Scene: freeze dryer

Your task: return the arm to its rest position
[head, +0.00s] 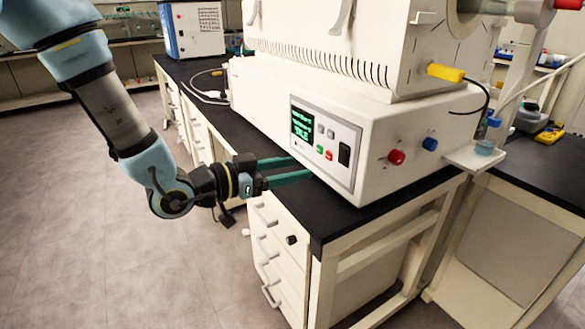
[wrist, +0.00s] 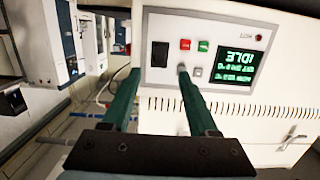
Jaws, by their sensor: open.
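My gripper (head: 300,169) is at the front edge of the black bench, its two green fingers apart and pointing at the freeze dryer (head: 378,120). In the wrist view my gripper (wrist: 157,72) is open with nothing between its fingers. The dryer's control panel (head: 325,143) faces it, with a lit green screen, buttons and a black switch. In the wrist view the panel (wrist: 203,48) appears upside down and its screen (wrist: 237,67) reads IDLE. The right fingertip overlaps the panel near a grey button; I cannot tell whether it touches. My arm reaches down from the upper left.
The black bench top (head: 340,213) and white drawers (head: 278,250) lie close below and beside my gripper. A blue-and-white instrument (head: 192,30) stands farther back. A blue knob and a red knob (head: 396,157) stick out of the dryer's side. The floor (head: 70,220) at left is open.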

